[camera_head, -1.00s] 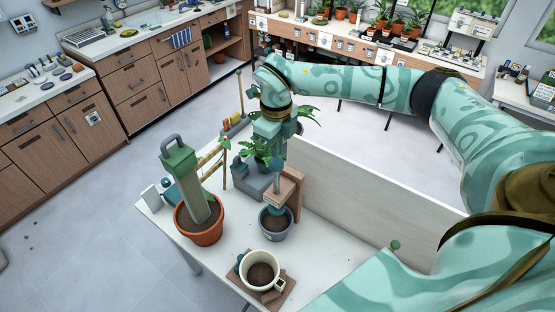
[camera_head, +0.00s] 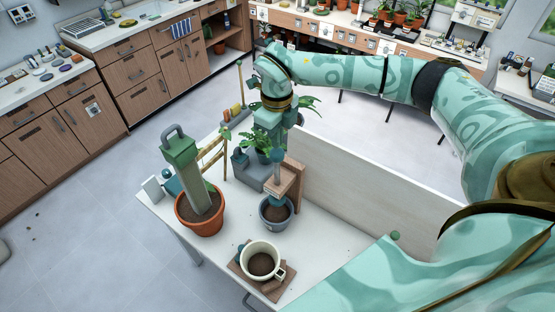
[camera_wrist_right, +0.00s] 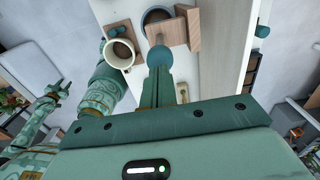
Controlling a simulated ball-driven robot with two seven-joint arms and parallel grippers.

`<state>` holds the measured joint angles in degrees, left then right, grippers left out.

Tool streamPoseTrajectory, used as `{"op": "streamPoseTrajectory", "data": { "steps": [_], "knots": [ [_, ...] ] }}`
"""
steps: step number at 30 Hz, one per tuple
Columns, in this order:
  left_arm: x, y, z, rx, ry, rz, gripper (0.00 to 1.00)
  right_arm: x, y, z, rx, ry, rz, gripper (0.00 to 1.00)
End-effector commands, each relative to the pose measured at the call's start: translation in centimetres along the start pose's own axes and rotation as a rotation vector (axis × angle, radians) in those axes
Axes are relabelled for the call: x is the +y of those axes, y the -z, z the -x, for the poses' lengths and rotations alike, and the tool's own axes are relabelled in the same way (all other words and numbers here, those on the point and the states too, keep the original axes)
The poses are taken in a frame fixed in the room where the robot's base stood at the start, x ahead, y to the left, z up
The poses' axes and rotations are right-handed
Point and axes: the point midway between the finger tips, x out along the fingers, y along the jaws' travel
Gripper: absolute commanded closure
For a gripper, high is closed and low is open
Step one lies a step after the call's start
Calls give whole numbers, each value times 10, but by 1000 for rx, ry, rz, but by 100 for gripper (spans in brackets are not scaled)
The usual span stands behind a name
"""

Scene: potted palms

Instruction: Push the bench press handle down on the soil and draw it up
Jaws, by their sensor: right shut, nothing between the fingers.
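The bench press has a wooden bracket (camera_head: 292,178) standing over a grey pot (camera_head: 270,226) of dark soil, with a plunger rod hanging above the soil. My right gripper (camera_head: 273,150) is above the press, pointing down, its fingers shut with nothing between them. In the right wrist view a round teal knob (camera_wrist_right: 159,57) is right at the fingertips, beside the wooden bracket (camera_wrist_right: 179,33) and the soil pot (camera_wrist_right: 144,15). Whether the fingers touch the knob I cannot tell. A patterned arm with what looks like my left gripper (camera_wrist_right: 55,92) shows small at the left of the wrist view.
A terracotta pot (camera_head: 203,228) with a tall green handled tool (camera_head: 182,152) stands to the left. A white mug of soil (camera_head: 262,249) sits on a wooden board (camera_head: 278,289) in front. A leafy plant (camera_head: 252,139) is behind. An upright panel (camera_head: 350,185) borders the table's right side.

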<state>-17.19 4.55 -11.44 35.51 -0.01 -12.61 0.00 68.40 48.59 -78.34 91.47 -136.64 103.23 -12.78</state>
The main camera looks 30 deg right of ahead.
Motion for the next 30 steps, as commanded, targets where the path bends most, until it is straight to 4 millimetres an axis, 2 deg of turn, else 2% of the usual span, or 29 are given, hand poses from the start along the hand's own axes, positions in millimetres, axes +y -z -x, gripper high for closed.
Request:
{"op": "streamPoseTrajectory", "data": {
  "steps": [30],
  "knots": [
    [1,-3,-24,-1,-1,-1,64,0,0,-40,0,0,0,100]
  ]
}}
